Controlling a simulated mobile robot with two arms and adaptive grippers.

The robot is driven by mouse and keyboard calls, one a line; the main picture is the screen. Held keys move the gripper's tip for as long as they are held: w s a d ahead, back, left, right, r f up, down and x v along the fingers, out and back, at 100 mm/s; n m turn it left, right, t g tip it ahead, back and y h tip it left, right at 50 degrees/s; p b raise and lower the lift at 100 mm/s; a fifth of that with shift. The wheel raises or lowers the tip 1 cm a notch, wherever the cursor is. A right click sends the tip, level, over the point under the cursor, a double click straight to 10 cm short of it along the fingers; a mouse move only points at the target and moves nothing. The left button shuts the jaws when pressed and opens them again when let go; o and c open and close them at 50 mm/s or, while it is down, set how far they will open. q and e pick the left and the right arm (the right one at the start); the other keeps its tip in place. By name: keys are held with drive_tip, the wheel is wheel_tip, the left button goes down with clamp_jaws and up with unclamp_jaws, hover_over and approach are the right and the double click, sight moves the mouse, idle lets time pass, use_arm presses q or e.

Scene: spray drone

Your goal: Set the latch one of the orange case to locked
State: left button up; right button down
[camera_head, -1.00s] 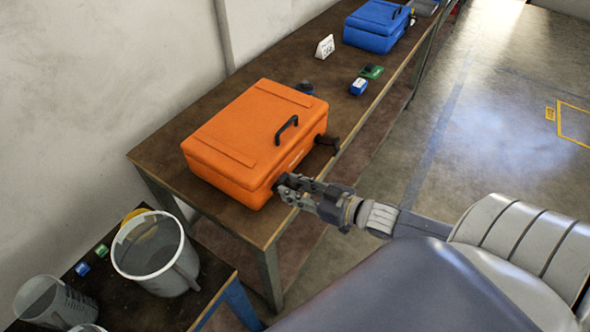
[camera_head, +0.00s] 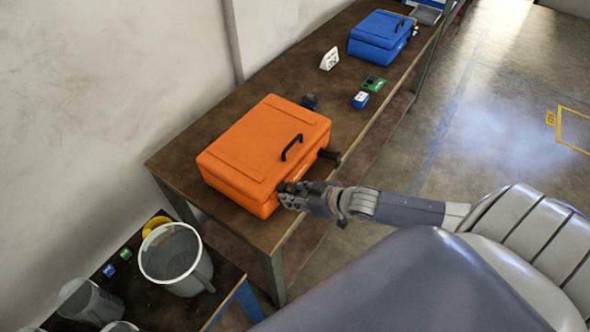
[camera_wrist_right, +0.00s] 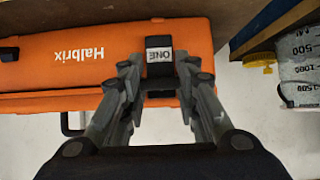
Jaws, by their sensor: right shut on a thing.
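The orange case (camera_head: 262,152) lies closed on the brown table, its black handle (camera_head: 291,148) on top in the head view. In the right wrist view its front face (camera_wrist_right: 80,52) reads "Halbrix". The black latch one (camera_wrist_right: 158,56), with a white label "ONE", is between my right fingers. My right gripper (camera_head: 288,196) is at the case's front near corner; it also shows in the right wrist view (camera_wrist_right: 160,72), shut on the latch. A second black latch (camera_head: 330,155) sticks out farther along the front. My left gripper is out of view.
The brown table (camera_head: 225,212) also holds a blue case (camera_head: 380,36), a white sign (camera_head: 329,59) and small blue and green items (camera_head: 361,99). A lower table at bottom left holds a grey bucket (camera_head: 175,262) and clear jugs (camera_head: 88,302). Floor at right is open.

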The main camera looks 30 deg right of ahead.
idle(0.3)
drive_tip(key=c, duration=1.2)
unclamp_jaws()
drive_tip(key=v, duration=1.2)
drive_tip(key=shift+w, duration=0.1)
